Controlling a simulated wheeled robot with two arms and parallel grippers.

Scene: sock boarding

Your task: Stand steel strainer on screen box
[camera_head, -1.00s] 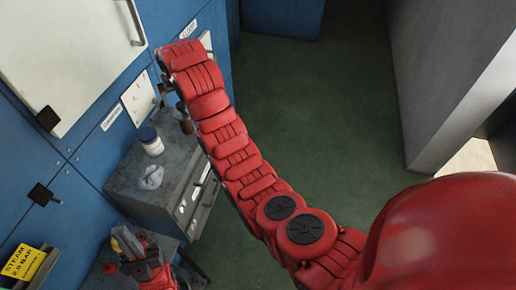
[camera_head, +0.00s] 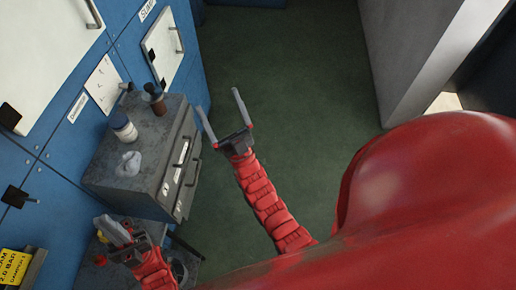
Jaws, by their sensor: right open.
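I cannot clearly make out the steel strainer. A dark round shape (camera_head: 178,269) shows on the low surface at bottom left, partly hidden by my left arm. A grey metal box (camera_head: 165,150) with labelled, handled fronts stands against the blue wall; I cannot tell whether it is the screen box. My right gripper (camera_head: 218,99) is open and empty, over the green floor right of the grey box. My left gripper (camera_head: 112,228) is at bottom left, in front of the grey box. A pale grey shape lies at its fingers, and I cannot tell whether it holds it.
On the grey box stand a white jar (camera_head: 124,128) with a dark lid, a brown bottle (camera_head: 154,98) and a crumpled pale cloth-like lump (camera_head: 128,164). A yellow sign (camera_head: 14,265) is at bottom left. The green floor (camera_head: 290,75) is clear to the right.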

